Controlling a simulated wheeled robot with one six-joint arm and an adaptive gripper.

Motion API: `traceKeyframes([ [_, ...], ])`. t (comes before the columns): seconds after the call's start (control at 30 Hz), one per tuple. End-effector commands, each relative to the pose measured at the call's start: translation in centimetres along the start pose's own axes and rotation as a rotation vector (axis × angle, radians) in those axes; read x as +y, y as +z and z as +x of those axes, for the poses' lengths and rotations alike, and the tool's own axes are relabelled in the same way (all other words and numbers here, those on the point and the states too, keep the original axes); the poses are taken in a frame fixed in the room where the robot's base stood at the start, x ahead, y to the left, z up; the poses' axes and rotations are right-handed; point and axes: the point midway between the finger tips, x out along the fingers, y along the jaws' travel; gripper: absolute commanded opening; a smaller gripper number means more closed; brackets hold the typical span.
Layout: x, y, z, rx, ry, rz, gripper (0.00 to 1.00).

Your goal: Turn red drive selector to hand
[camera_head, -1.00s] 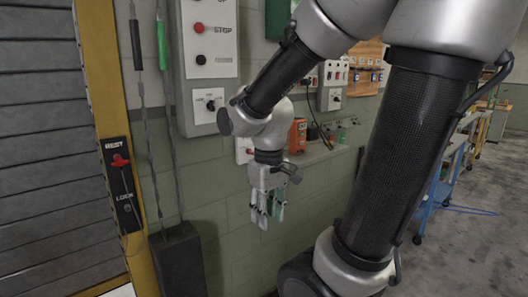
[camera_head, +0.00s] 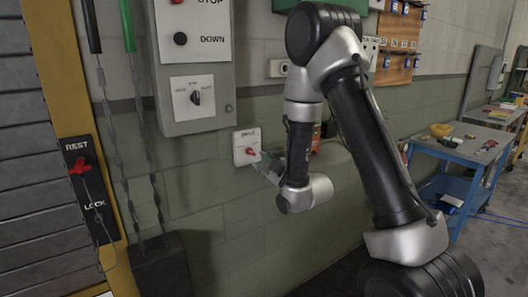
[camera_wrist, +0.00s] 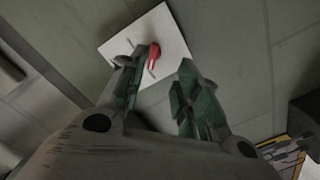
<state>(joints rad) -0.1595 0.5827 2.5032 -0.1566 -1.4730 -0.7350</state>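The red drive selector (camera_head: 250,151) is a small red knob on a white square plate (camera_head: 239,157) on the wall, below the grey control box. In the wrist view the red knob (camera_wrist: 154,54) stands on the tilted white plate (camera_wrist: 178,45). My gripper (camera_head: 267,166) is at the plate, just right of and below the knob in the head view. In the wrist view my gripper (camera_wrist: 160,72) is open, with green-padded fingers apart. The knob lies ahead, near the left fingertip; whether they touch I cannot tell. The plate's lettering is too small to read.
The grey control box (camera_head: 218,117) with a dark rotary switch (camera_head: 195,97) hangs above left. An orange device (camera_head: 316,138) is behind my wrist. A blue workbench (camera_head: 463,151) stands at right.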

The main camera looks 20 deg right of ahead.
Motion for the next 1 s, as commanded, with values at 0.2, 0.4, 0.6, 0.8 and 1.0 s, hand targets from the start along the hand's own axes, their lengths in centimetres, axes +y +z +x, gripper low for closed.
traceKeyframes([
  [0.2,0.8,-0.8,1.5,0.034,0.032,-0.045,0.32],
  [0.4,0.9,-1.0,5.0,0.033,0.033,-0.044,0.32],
  [0.6,1.0,-1.0,7.3,0.031,0.031,-0.043,0.32],
  [0.8,1.0,-1.0,7.8,0.03,0.031,-0.042,0.32],
  [1.0,1.0,-1.0,7.8,0.03,0.031,-0.042,0.19],
])
